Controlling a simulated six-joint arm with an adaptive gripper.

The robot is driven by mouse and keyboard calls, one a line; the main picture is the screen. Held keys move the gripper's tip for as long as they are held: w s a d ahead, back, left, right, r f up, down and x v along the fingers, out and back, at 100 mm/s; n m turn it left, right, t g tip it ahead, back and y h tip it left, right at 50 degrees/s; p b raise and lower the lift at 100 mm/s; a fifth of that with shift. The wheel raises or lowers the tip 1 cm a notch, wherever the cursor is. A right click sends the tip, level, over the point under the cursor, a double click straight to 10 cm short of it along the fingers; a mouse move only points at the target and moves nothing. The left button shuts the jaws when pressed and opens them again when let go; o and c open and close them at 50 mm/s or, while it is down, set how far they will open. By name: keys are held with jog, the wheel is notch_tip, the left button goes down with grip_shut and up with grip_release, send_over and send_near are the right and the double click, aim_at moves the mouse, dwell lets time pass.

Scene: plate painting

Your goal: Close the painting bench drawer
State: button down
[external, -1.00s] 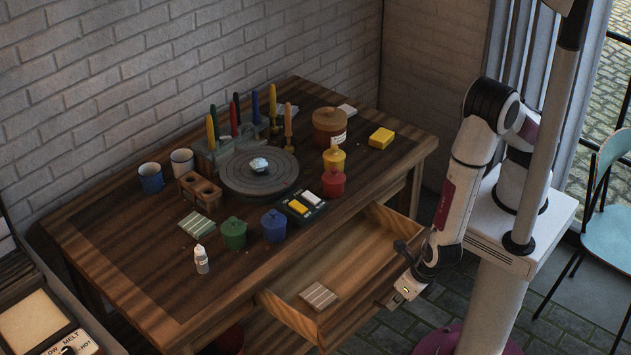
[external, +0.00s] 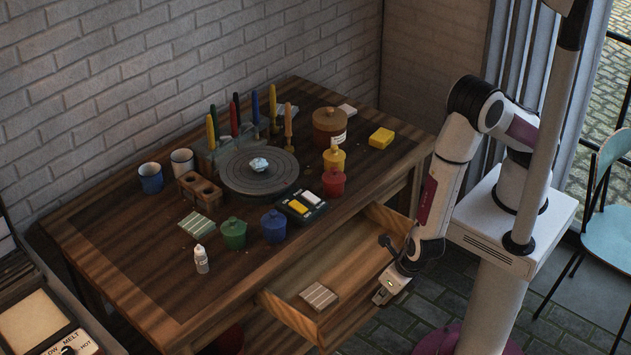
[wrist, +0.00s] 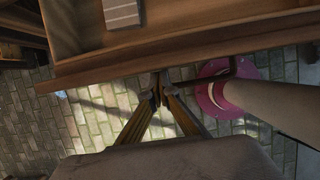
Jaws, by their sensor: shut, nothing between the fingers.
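The wooden drawer (external: 350,258) of the painting bench (external: 140,275) stands open toward the lower right in the external view. A striped tile (external: 318,296) lies inside it. My gripper (external: 383,298) is low at the outside of the drawer front, its tips partly hidden. In the wrist view my gripper (wrist: 160,92) is shut and empty, its tips at the lower edge of the drawer front (wrist: 200,52). I cannot tell whether they touch it. The striped tile (wrist: 122,13) shows at the top of that view.
The benchtop holds a round turntable (external: 240,180), colored jars such as the blue jar (external: 274,227), cups and a small white bottle (external: 201,260). A blue chair (external: 606,225) stands at the right. Paved floor (wrist: 95,130) lies below the drawer.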

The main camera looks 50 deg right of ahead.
jog(key=shift+w, duration=0.1)
jog(key=w, duration=2)
jog(key=shift+w, duration=0.35)
jog(key=shift+s, duration=0.1)
jog(key=shift+s, duration=1.15)
jog(key=shift+s+r, duration=0.15)
jog(key=shift+s, duration=0.7)
jog(key=v, duration=0.9)
jog(key=shift+r, duration=0.35)
